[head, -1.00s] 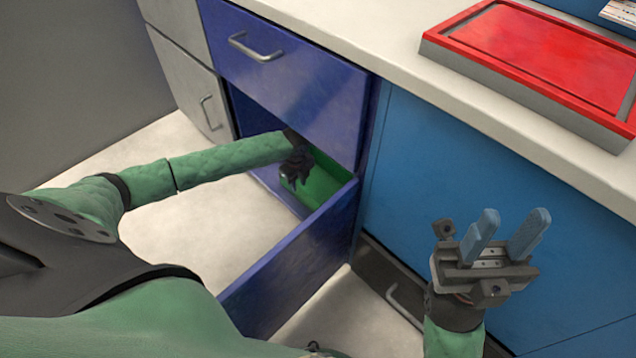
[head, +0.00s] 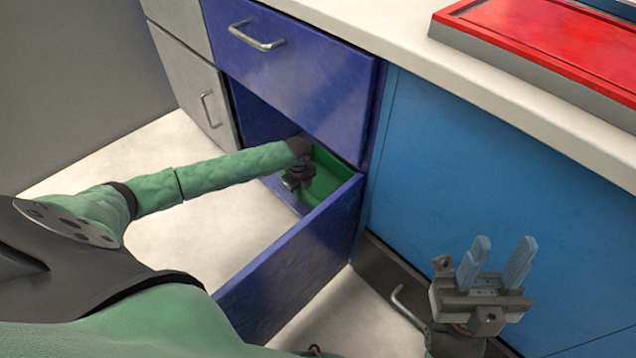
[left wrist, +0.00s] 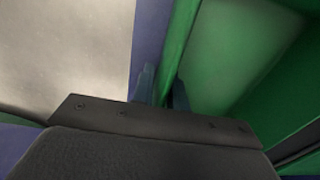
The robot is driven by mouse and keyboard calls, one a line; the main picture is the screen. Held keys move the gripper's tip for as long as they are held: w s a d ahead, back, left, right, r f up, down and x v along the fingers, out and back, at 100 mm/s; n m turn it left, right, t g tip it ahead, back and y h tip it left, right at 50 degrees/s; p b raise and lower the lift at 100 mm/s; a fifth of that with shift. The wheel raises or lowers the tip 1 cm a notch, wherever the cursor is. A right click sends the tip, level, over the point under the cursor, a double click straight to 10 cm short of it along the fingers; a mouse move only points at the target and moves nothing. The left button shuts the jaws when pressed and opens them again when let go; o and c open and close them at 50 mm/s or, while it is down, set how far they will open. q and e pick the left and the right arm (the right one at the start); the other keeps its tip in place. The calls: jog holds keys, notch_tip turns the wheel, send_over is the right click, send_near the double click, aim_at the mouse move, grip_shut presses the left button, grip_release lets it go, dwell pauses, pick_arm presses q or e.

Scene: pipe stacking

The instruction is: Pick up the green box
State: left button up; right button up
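The green box (head: 325,178) sits inside the pulled-out lower blue drawer (head: 290,262), partly hidden by my left arm and the drawer front. In the left wrist view its rim wall (left wrist: 180,40) runs up from between my fingers, with the box's inside to the right. My left gripper (left wrist: 164,92) reaches down over the box's near left side, one blue finger on each side of the wall. In the head view the left gripper is mostly dark and small. My right gripper (head: 496,265) is open and empty.
The upper blue drawer (head: 290,75) is closed just above my left forearm. A blue cabinet panel (head: 480,170) stands to the right. A red-topped tray (head: 550,50) lies on the white counter. Pale floor is clear left of the open drawer.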

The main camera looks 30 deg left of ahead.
pick_arm(q)
grip_shut()
